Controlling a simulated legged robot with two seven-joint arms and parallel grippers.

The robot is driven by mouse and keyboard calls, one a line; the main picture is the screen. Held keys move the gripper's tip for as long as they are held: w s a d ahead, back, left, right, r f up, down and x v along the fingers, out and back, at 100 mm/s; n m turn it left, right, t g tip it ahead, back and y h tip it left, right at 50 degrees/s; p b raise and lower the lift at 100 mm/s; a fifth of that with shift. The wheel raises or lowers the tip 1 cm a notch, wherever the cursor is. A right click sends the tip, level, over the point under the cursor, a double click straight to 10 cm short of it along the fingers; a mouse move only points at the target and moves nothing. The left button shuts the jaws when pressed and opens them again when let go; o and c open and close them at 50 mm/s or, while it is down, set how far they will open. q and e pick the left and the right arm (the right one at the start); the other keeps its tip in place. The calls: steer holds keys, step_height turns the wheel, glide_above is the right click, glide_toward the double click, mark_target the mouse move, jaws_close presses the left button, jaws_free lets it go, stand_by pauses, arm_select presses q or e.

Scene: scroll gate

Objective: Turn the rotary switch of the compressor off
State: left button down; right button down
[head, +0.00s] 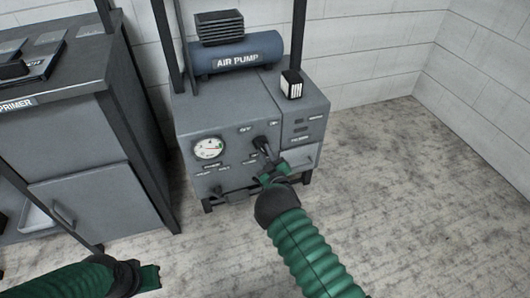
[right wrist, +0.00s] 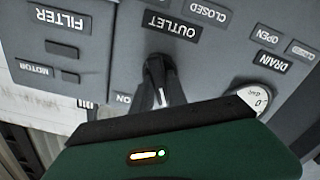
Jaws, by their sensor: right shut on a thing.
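The compressor (head: 235,108) is a grey cabinet with a blue "AIR PUMP" tank on top, against the back wall. Its black rotary switch (head: 262,143) is on the front panel, right of the round gauge. My right gripper (head: 268,160) is at the panel, shut on this switch. In the right wrist view, the switch (right wrist: 160,78) is a dark handle under the upside-down "OUTLET" label, with an "ON" label beside it. The gripper body hides its lower part there. My left gripper (head: 152,278) is low at the left, away from the compressor; its jaws are unclear.
A white pressure gauge (head: 208,149) is on the panel. A small dial (right wrist: 256,98) is near the "DRAIN" label. A grey cabinet (head: 80,130) marked "PRIMER" stands at the left. A dark post (head: 297,40) rises behind the compressor. Floor (head: 400,170) at the right is clear.

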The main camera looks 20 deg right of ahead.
steer(key=shift+f+n, duration=0.2)
steer(key=shift+n, duration=0.3)
steer(key=shift+s, duration=0.1)
steer(key=c, duration=1.5)
jaws_free()
steer(key=shift+a, duration=0.1)
steer(key=shift+o, duration=0.9)
steer(key=shift+r, duration=0.1)
steer(key=shift+s+r+p, duration=0.1)
steer(key=shift+s+p, duration=0.05)
steer(key=shift+p, duration=0.15)
steer(key=s+p, duration=0.7)
steer(key=s, duration=0.9)
steer(key=shift+s+d, duration=0.25)
steer(key=shift+d, duration=0.05)
